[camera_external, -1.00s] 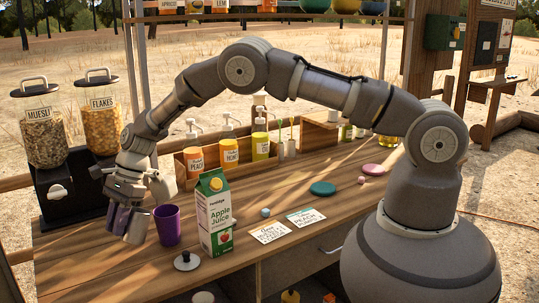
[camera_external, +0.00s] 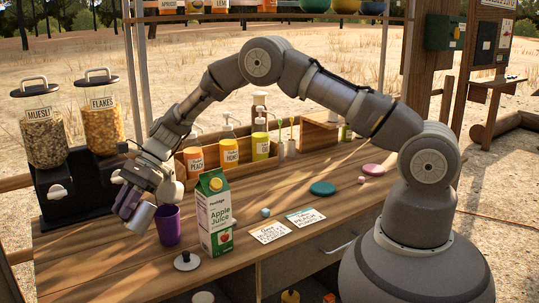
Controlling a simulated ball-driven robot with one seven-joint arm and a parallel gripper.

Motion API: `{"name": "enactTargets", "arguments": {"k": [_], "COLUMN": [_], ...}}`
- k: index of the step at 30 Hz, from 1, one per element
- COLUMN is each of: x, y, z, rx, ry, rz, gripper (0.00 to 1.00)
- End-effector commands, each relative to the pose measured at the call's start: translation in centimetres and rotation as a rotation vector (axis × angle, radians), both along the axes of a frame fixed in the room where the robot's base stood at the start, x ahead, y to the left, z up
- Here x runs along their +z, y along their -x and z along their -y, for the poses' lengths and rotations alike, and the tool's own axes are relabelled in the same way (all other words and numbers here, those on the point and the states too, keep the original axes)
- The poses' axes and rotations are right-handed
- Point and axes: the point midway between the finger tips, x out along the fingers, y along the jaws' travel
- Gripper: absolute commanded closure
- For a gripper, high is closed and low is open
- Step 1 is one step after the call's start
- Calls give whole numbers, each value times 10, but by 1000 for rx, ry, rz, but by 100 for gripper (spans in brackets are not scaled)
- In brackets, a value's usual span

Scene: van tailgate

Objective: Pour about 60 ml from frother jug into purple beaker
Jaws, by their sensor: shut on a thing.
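The purple beaker (camera_external: 168,228) stands upright on the wooden counter, left of the apple juice carton. My gripper (camera_external: 130,202) is shut on the silver frother jug (camera_external: 141,217), just left of the beaker. The jug is tilted, its lower end leaning down toward the left and its other end near the beaker's rim. I cannot tell whether jug and beaker touch. No stream of liquid can be made out, and the insides of both are hidden.
The apple juice carton (camera_external: 214,213) stands close right of the beaker. A small white lid with a black knob (camera_external: 187,261) lies in front. Cereal dispensers (camera_external: 65,178) stand behind left, and a wooden rack of pump bottles (camera_external: 228,150) behind. Cards (camera_external: 270,232) lie to the right.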

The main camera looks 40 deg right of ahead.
Motion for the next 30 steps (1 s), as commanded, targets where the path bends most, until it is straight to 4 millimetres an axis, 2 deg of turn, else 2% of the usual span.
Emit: {"name": "enactTargets", "arguments": {"k": [14,30], "x": [10,39], "y": [-3,-7], "z": [7,17], "rx": [-5,-9], "ry": [-113,-256], "rz": [-43,-99], "gripper": [100,100]}}
